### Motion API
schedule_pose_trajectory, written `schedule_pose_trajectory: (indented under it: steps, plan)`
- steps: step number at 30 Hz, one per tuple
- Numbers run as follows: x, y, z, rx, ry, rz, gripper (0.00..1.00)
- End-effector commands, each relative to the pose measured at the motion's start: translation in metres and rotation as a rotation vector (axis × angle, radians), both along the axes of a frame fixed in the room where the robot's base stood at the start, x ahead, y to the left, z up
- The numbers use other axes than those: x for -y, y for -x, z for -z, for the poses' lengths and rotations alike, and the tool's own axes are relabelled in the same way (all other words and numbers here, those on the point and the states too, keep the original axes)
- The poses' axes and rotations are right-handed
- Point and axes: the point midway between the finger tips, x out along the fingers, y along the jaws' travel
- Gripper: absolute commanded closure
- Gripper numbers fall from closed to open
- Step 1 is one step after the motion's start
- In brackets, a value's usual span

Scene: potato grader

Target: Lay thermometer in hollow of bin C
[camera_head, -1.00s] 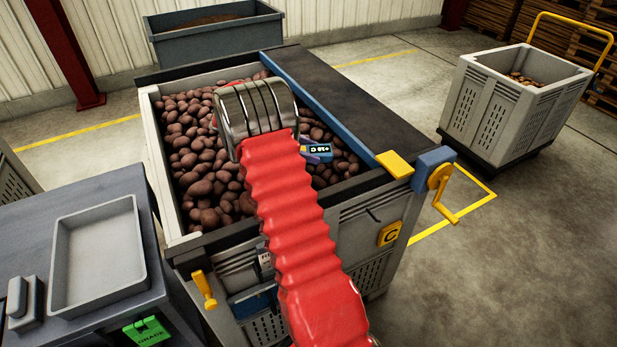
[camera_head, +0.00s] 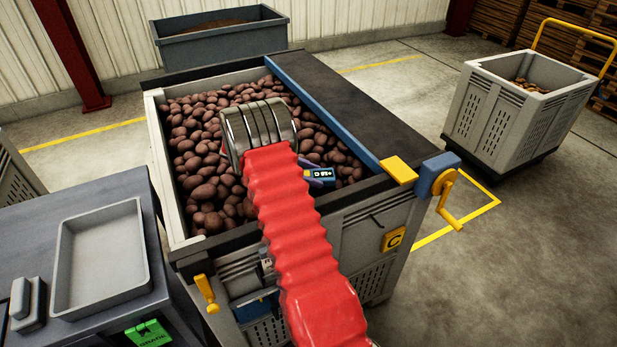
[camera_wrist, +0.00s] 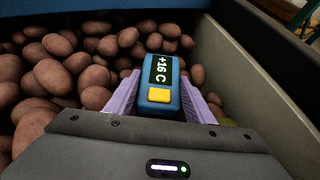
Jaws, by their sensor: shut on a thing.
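The thermometer (camera_wrist: 161,84) is blue with a dark display reading +16 C and a yellow button. In the wrist view my gripper (camera_wrist: 163,93) is shut on it, with a lilac finger on each side. In the head view the thermometer (camera_head: 321,175) shows just right of my red arm, over the near right part of bin C (camera_head: 163,190). The bin is full of brown potatoes (camera_wrist: 45,75), and a yellow C plate (camera_head: 393,239) is on its side. I cannot make out the hollow, nor tell whether the thermometer touches the potatoes.
A dark cover with a blue edge (camera_head: 330,115) lies along the bin's right side, with a yellow crank (camera_head: 450,200) at its near corner. A bench with a shallow grey tray (camera_head: 100,255) stands at left. In the wrist view the bin wall (camera_wrist: 235,75) is close at right.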

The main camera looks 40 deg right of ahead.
Motion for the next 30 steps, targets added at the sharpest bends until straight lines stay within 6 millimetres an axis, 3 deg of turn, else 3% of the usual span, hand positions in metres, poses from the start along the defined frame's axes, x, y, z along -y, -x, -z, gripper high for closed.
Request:
schedule_pose_trajectory:
  steps: [11, 12, 15, 25, 30]
  plan:
    - [0.000, 0.000, 0.003, 0.000, 0.000, -0.001, 0.77]
    - [0.000, 0.000, 0.004, 0.000, 0.000, -0.001, 0.50]
    - [0.000, 0.000, 0.003, 0.000, 0.000, -0.001, 0.44]
    - [0.000, -0.001, 0.000, 0.002, 0.000, -0.001, 0.44]
    - [-0.010, -0.010, -0.006, 0.003, 0.001, -0.003, 0.44]
